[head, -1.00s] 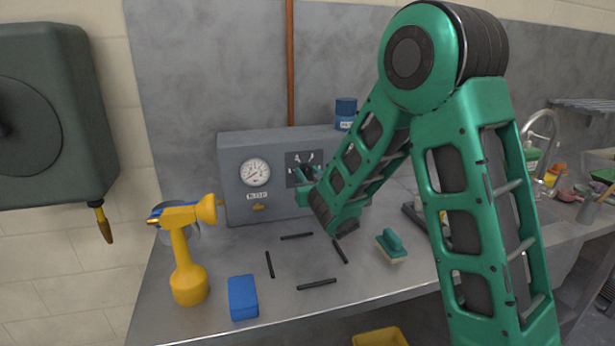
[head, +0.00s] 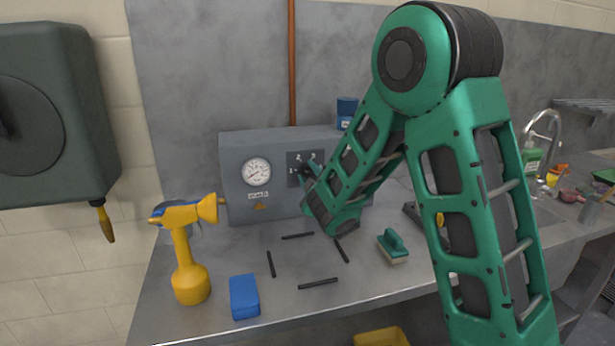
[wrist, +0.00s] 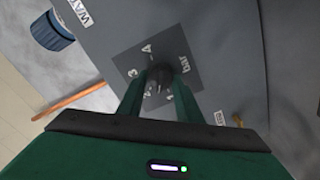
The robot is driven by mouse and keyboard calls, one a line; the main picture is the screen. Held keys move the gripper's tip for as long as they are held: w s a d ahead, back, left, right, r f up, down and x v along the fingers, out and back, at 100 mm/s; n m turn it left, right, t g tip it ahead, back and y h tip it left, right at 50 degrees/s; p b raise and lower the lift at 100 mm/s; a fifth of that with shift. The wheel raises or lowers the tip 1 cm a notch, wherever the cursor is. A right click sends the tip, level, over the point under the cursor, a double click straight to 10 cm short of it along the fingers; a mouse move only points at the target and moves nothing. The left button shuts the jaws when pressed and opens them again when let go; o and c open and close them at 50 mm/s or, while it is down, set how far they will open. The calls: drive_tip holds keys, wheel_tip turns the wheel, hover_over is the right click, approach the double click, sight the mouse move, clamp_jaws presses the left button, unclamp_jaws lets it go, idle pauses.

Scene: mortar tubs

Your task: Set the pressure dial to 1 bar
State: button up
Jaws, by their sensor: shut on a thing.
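The pressure dial is a dark round knob (wrist: 160,74) on a dark plate with number marks (wrist: 130,62), on the front of a grey box (head: 236,199). My gripper (wrist: 158,92) is shut on the knob, one green finger at each side. In the head view my gripper (head: 303,174) reaches the plate from the right and hides part of it. Which mark the knob points at is too small to tell. A round white gauge (head: 257,171) with a needle sits left of the plate.
A yellow spray bottle (head: 189,262), a blue block (head: 244,297) and a green-handled brush (head: 392,246) stand on the metal bench (head: 200,326). Several black strips lie in front of the box.

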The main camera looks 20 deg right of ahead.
drive_tip(key=n, duration=0.6)
drive_tip(key=shift+d+f+n, duration=0.1)
drive_tip(key=shift+f+n, duration=0.2)
drive_tip(key=shift+f, duration=0.1)
drive_tip(key=shift+s, duration=0.1)
idle(0.3)
drive_tip(key=o, duration=1)
drive_tip(key=shift+r, duration=0.1)
